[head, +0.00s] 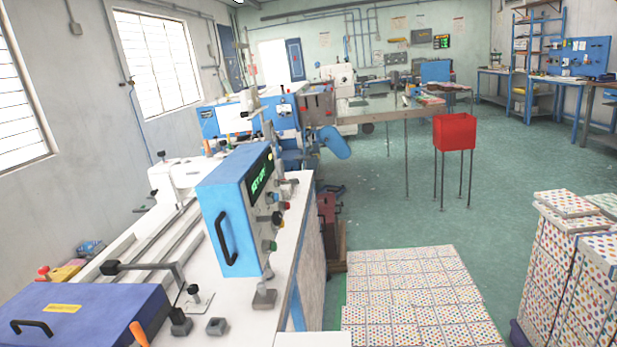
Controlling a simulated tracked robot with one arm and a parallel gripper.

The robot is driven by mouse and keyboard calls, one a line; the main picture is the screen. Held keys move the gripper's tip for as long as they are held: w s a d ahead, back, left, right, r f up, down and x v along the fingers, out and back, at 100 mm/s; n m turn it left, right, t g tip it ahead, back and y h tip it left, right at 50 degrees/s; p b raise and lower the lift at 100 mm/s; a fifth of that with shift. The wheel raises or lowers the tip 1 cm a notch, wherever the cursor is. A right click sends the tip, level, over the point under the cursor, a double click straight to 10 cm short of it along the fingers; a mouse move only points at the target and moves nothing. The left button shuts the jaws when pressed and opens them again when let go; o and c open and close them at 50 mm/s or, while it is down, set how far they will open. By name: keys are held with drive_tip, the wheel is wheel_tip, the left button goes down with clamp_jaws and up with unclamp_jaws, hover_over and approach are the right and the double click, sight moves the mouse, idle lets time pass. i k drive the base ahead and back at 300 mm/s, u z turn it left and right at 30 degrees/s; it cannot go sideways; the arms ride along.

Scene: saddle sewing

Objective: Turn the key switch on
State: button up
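A blue-and-white control box (236,210) stands on the white machine table at the centre-left. Its narrow panel faces right and is seen at a steep angle. A dark display (260,176) with green letters, which seem to read "KEY OFF", is at the top of the panel. Below it are several small knobs and buttons (275,222) in black, red and green; I cannot tell which one is the key switch.
A blue cover (85,312) with a black handle lies at the lower left. Metal rails and a clamp arm (145,268) run beside the box. Patterned boxes (405,295) are stacked on the right. A red bin (454,132) stands farther back.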

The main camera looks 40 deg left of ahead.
sight(294, 181)
drive_tip(key=u, duration=0.05)
drive_tip(key=i, duration=2.7)
drive_tip(key=u, duration=2.8)
drive_tip(key=i, duration=0.55)
drive_tip(key=z, duration=0.15)
drive_tip(key=k, duration=0.55)
drive_tip(key=u, duration=0.15)
